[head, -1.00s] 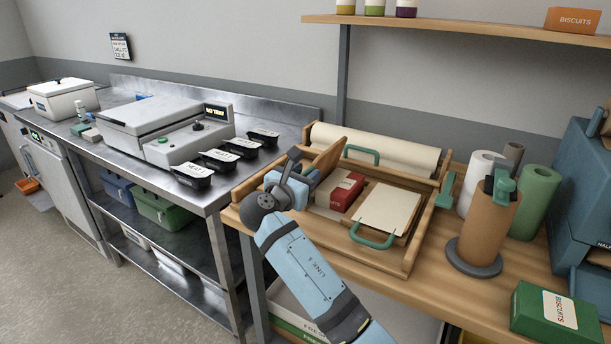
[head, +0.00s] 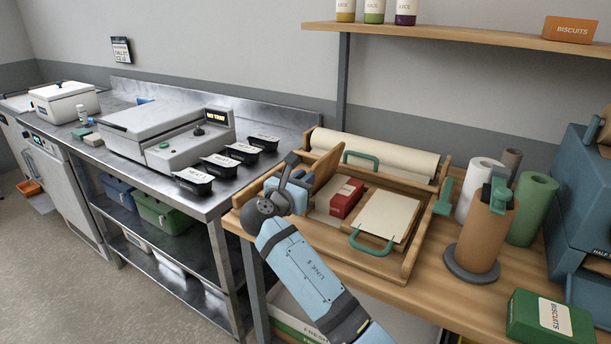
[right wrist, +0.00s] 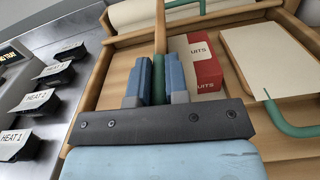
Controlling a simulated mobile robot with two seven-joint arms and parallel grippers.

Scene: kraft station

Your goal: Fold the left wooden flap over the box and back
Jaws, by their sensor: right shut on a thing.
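The left wooden flap (head: 328,167) stands raised, roughly upright, at the left side of the wooden tray (head: 407,262). In the right wrist view the flap (right wrist: 160,28) shows nearly edge-on. My right gripper (head: 300,181) is shut on the flap's green handle (right wrist: 158,78), which sits between its two blue fingers in the right wrist view. The red box (head: 346,198) lies on the tray floor just right of the flap; it also shows in the right wrist view (right wrist: 204,64). My left gripper is not in view.
The right flap (head: 386,212), with a green handle (head: 371,246), lies flat right of the red box. A paper roll (head: 385,153) lies behind. Black containers (head: 193,182) stand on the steel counter at left. A brown roll (head: 487,235) stands right.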

